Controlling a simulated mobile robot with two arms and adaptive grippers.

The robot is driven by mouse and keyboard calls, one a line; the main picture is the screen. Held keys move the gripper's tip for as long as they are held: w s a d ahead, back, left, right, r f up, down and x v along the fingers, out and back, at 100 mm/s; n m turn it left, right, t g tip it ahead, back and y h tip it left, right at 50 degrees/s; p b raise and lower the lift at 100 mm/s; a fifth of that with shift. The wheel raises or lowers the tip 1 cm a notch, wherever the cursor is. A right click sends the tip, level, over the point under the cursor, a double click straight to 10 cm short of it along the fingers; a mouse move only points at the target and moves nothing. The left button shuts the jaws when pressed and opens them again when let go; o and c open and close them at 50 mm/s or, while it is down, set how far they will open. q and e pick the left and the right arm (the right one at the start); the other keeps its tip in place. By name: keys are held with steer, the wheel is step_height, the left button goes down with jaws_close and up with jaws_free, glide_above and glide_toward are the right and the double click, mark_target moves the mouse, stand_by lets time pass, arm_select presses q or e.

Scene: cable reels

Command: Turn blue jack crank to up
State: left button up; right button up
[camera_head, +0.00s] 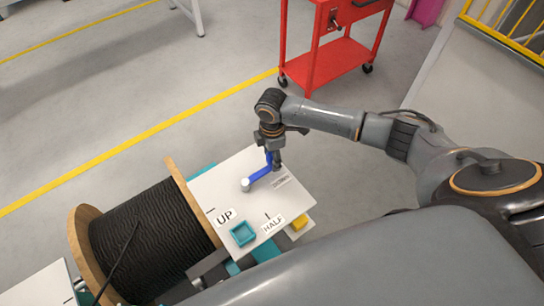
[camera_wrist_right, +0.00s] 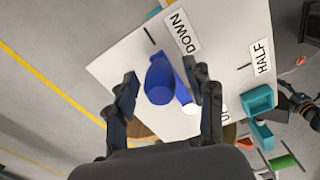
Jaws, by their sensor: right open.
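The blue crank (camera_head: 259,175) sits on a white panel (camera_head: 226,172), with its white hub (camera_head: 246,185) at the lower left end. Its arm points up and right from the hub, away from the UP label (camera_head: 224,217). My right gripper (camera_head: 275,163) is above the crank's outer end. In the right wrist view the gripper (camera_wrist_right: 165,95) is open, with the blue crank knob (camera_wrist_right: 159,80) between its fingers and no clear grip. The DOWN label (camera_wrist_right: 182,32) lies beyond the knob there.
The HALF label (camera_head: 272,225) and a teal open box (camera_head: 242,234) are at the panel's near side. A cable reel (camera_head: 150,240) stands close on the left. A red cart (camera_head: 330,62) stands behind on open floor.

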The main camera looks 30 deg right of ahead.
steer(key=shift+f, duration=0.35)
jaws_close()
